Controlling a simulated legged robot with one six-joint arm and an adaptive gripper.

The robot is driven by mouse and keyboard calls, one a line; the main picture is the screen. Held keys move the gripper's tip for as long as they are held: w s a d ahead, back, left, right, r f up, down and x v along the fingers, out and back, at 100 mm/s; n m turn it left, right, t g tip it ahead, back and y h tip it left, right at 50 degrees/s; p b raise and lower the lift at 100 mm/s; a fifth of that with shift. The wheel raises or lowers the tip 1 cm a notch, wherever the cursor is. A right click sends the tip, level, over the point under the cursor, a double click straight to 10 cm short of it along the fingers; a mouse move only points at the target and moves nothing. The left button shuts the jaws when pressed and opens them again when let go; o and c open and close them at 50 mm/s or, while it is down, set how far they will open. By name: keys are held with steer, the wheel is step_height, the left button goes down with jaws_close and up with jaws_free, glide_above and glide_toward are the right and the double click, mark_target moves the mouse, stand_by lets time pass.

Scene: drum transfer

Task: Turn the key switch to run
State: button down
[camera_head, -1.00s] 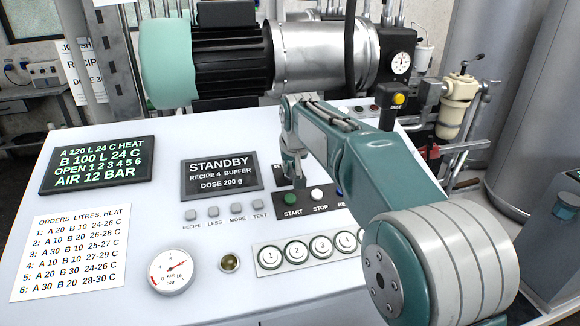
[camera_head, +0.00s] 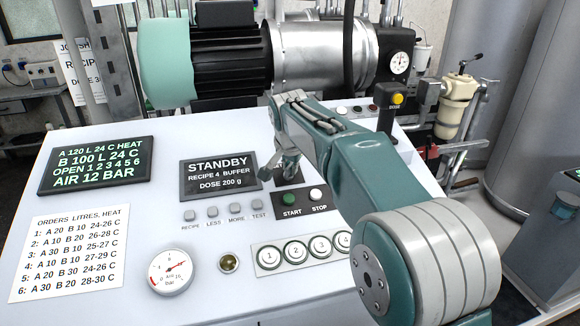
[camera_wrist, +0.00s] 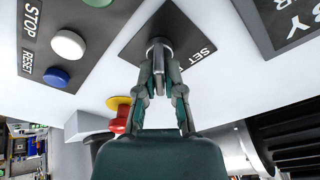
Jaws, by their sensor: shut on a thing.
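The key switch (camera_wrist: 160,45) is a grey metal knob on a dark square plate with a label reading "SET", in the upper middle of the wrist view. My gripper (camera_wrist: 160,74) has its two green fingers closed around the key, pointing down at the plate. In the head view my gripper (camera_head: 283,168) is at the plate, right of the STANDBY display (camera_head: 220,176) and above the green START button (camera_head: 288,197). The fingers and arm hide most of the switch there, and its exact setting cannot be read.
The white STOP button (camera_head: 316,195) and START sit just in front of the switch. In the wrist view a blue RESET button (camera_wrist: 55,78) and a red and yellow knob (camera_wrist: 119,112) are close by. The motor (camera_head: 232,62) stands behind the panel.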

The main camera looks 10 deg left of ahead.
stand_by(0.5)
steer(key=c, duration=0.8)
jaws_free()
steer(key=shift+w+a, duration=0.1)
steer(key=shift+o, duration=0.2)
steer(key=a+v, duration=0.1)
steer(key=v, duration=1)
steer(key=shift+d+r, duration=0.4)
steer(key=shift+d, duration=0.1)
